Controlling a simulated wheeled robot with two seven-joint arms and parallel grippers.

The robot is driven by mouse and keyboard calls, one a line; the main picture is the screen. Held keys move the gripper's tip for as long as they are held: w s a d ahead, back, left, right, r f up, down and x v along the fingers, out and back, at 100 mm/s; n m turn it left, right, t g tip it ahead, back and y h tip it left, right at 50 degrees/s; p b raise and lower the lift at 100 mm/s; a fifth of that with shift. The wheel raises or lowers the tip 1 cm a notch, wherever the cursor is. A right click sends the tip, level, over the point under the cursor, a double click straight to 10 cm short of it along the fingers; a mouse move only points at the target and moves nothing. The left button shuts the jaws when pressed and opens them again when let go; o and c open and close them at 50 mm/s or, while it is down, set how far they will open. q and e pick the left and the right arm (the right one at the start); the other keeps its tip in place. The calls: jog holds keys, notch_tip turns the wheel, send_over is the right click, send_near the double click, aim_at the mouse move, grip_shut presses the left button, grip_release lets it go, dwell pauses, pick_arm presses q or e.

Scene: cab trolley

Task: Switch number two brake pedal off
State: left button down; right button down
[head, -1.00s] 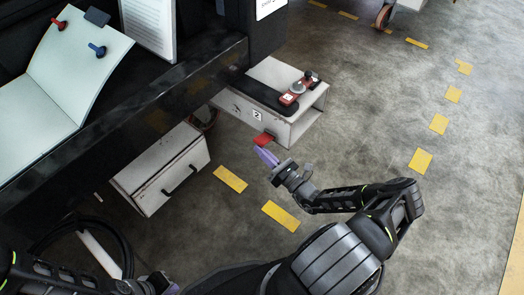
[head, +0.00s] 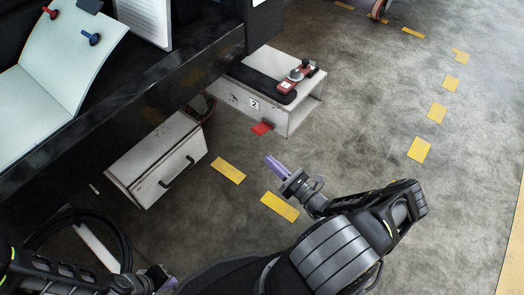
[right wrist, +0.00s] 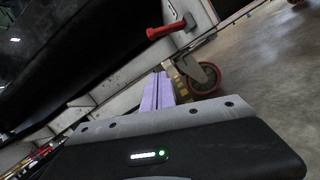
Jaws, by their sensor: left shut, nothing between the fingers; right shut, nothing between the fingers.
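The red brake pedal (head: 261,128) sticks out low from the side of the white box marked with a 2 (head: 254,104). In the right wrist view a red pedal (right wrist: 165,31) juts out on an arm, beyond and above the fingers. My right gripper (head: 270,160) is shut and empty, with its purple fingers pointing toward the pedal. A visible gap separates the fingertips from the pedal. My left gripper (head: 172,284) is shut and empty at the bottom edge of the head view, far from the pedal, and partly cut off.
A black pad and a red control unit (head: 287,86) lie on the white box. A white drawer-like box with a handle (head: 178,172) stands at left, below the dark ledge. An open book (head: 55,75) lies above. The floor right of the gripper is clear. The right wrist view shows a caster wheel (right wrist: 200,77).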

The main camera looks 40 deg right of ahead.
jog(key=shift+v, duration=1.7)
